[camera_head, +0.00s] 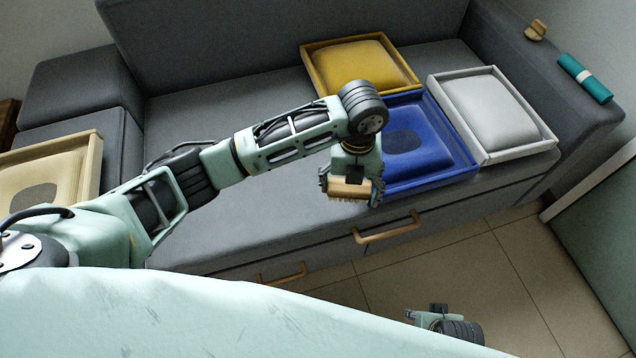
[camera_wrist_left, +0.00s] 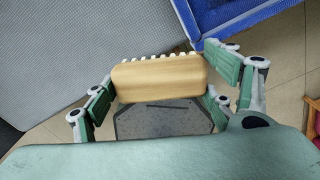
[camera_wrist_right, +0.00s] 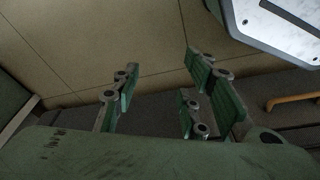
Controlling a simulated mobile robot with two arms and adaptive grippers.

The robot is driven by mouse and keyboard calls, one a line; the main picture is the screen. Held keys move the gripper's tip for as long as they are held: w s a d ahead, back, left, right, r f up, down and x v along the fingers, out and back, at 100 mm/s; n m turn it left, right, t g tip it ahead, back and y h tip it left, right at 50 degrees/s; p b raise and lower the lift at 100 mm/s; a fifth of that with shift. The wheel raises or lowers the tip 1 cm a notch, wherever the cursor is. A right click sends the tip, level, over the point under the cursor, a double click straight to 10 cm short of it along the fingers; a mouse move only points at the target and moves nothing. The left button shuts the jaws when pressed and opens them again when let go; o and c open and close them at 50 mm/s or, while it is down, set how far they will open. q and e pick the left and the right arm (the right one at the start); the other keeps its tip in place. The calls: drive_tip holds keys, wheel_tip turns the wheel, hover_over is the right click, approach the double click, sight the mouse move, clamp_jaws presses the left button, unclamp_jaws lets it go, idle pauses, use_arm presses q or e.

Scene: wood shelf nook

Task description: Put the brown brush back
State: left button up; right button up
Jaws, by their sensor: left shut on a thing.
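My left gripper (camera_head: 350,192) is shut on a tan-brown brush (camera_head: 348,188), holding it in front of the sofa's front edge, just left of the blue tray. In the left wrist view the brush (camera_wrist_left: 160,78) lies crosswise between the fingers, with a row of pale bristle tufts along its far side. The blue tray (camera_head: 462,152) lies on the sofa seat and has a dark oval patch on its padded floor; its corner shows in the left wrist view (camera_wrist_left: 225,50). My right gripper (camera_wrist_right: 155,90) is open and empty, low over the floor.
A yellow tray (camera_head: 318,74) and a grey-white tray (camera_head: 515,149) lie beside the blue one. A cream tray (camera_head: 85,150) with a dark patch is at the left. A small wooden item (camera_head: 536,30) and a teal roll (camera_head: 585,78) lie on the sofa arm. Drawer handles (camera_head: 388,230) project below the seat.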

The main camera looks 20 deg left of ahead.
use_arm(q)
drive_tip(key=w+a+f, duration=0.1)
drive_tip(key=a+f, duration=0.1)
drive_tip(key=a, duration=0.1)
drive_tip(key=w+a+f, duration=0.1)
drive_tip(key=a+f, duration=0.1)
drive_tip(key=a, duration=0.1)
drive_tip(key=w+a+f+b, duration=0.1)
drive_tip(key=a, duration=0.2)
drive_tip(key=shift+w+f, duration=0.2)
drive_tip(key=shift+f, duration=0.2)
wheel_tip(320, 180, down, 3)
drive_tip(key=shift+a+b, duration=0.1)
drive_tip(key=shift+b, duration=0.4)
drive_tip(key=shift+f, duration=0.5)
use_arm(e)
drive_tip(key=w+v, duration=0.1)
drive_tip(key=v, duration=0.6)
drive_tip(key=shift+w+r+t, duration=0.3)
drive_tip(key=shift+w+r, duration=0.25)
drive_tip(key=shift+w, duration=0.15)
use_arm(q)
drive_tip(key=shift+f, duration=0.1)
drive_tip(key=o, duration=1.1)
use_arm(e)
drive_tip(key=shift+r, duration=0.25)
